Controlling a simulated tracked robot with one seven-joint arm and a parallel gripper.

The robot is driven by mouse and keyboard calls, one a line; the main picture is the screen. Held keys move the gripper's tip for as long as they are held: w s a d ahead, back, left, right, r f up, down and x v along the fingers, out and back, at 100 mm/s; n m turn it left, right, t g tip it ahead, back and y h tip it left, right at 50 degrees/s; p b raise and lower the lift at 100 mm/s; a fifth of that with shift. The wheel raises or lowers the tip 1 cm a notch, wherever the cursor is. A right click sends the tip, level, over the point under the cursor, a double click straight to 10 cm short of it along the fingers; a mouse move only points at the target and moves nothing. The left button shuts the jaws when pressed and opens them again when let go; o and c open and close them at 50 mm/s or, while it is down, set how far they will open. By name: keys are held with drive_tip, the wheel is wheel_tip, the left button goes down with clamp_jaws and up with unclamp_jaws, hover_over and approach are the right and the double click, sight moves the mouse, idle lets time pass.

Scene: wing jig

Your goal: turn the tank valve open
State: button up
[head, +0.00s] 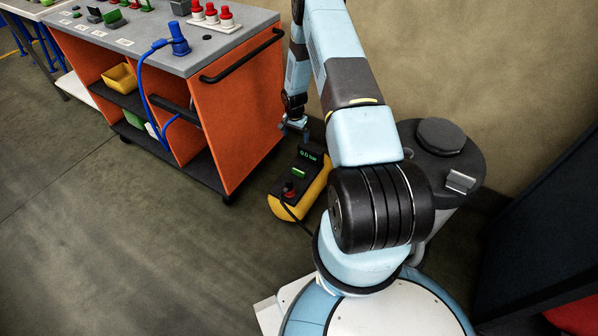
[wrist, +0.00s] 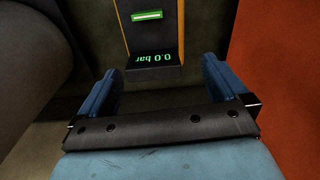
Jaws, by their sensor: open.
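The yellow tank (head: 315,198) stands on the floor right of the orange cart, with a dark panel on top. The panel has a green display reading about 0.0 bar (head: 309,155), a green bar (head: 299,173) and a small red and dark fitting (head: 289,190) with a black hose. I cannot tell for sure which of these is the valve. My gripper (head: 293,130) is above the tank's far end, open and empty. In the wrist view the display (wrist: 154,58) and green bar (wrist: 147,15) appear between and beyond the blue fingers (wrist: 159,68). The red fitting is out of that view.
The orange cart (head: 240,115) with a black handle rail (head: 243,56) stands close left of my gripper. On its top are a blue fitting with a hose (head: 178,40) and red-capped parts (head: 211,13). A grey cylinder (head: 462,165) stands right. The wall is behind.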

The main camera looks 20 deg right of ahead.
hover_over(298, 171)
wheel_tip(298, 171, down, 10)
drive_tip(key=shift+m, duration=0.4)
wheel_tip(298, 171, down, 13)
drive_tip(key=shift+w+d+r, duration=0.1)
drive_tip(key=shift+d+r, duration=0.05)
drive_tip(key=shift+c, duration=0.3)
drive_tip(key=c, duration=0.9)
drive_tip(key=shift+w+d, duration=0.1)
drive_tip(key=shift+c, duration=0.3)
